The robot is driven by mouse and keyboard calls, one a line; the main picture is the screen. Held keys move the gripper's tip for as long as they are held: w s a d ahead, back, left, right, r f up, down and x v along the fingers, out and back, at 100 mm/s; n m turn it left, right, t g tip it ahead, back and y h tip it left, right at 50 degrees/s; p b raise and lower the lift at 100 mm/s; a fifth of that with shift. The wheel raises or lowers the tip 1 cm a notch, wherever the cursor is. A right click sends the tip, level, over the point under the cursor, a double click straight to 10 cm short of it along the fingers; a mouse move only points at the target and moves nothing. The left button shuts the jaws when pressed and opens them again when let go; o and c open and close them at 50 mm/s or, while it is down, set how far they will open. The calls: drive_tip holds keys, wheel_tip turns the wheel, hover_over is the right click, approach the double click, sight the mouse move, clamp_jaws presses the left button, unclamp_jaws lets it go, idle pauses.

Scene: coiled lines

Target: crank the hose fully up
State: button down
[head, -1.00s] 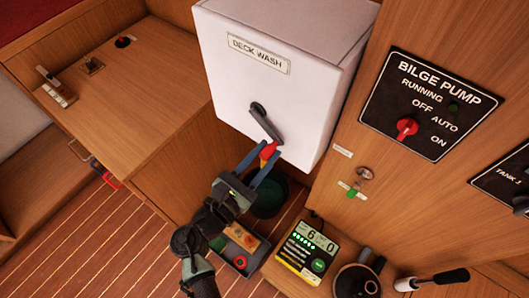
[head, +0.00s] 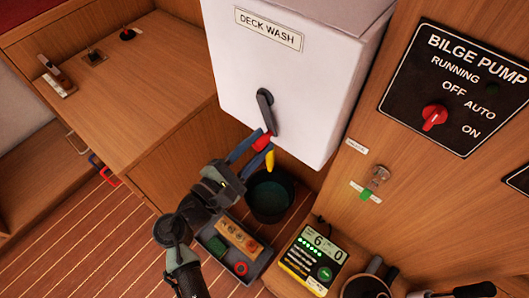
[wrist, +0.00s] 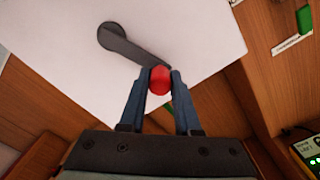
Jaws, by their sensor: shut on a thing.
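The white DECK WASH box (head: 300,70) is mounted on the wooden wall. A dark grey crank (head: 265,108) on its front points nearly straight down and ends in a red knob (head: 261,141). My gripper (head: 250,148) comes from below, its blue fingers shut on the knob. The wrist view shows the red knob (wrist: 160,80) between the two fingertips and the crank arm (wrist: 130,45) running up to its pivot. A small yellow piece (head: 270,158) shows just below the box, beside the fingers. I cannot tell whether it is the hose's end.
A dark bucket (head: 268,198) stands below the box. A grey tray (head: 222,262) with small items lies on the floor. A lit meter (head: 311,258) and a mug (head: 368,286) are at lower right. The bilge pump panel (head: 455,90) is to the right, a wooden counter (head: 130,85) to the left.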

drive_tip(key=w+a+r+m+b, duration=0.5)
drive_tip(key=a+m+b, duration=0.3)
drive_tip(key=m+b, duration=0.7)
drive_tip(key=shift+w+a+r+m, duration=0.25)
drive_tip(key=shift+w+m, duration=0.25)
drive_tip(key=shift+m, duration=1.4)
drive_tip(key=c, duration=0.6)
unclamp_jaws()
drive_tip(key=shift+d+f, duration=0.1)
drive_tip(key=shift+f, duration=0.05)
drive_tip(key=shift+s, duration=0.1)
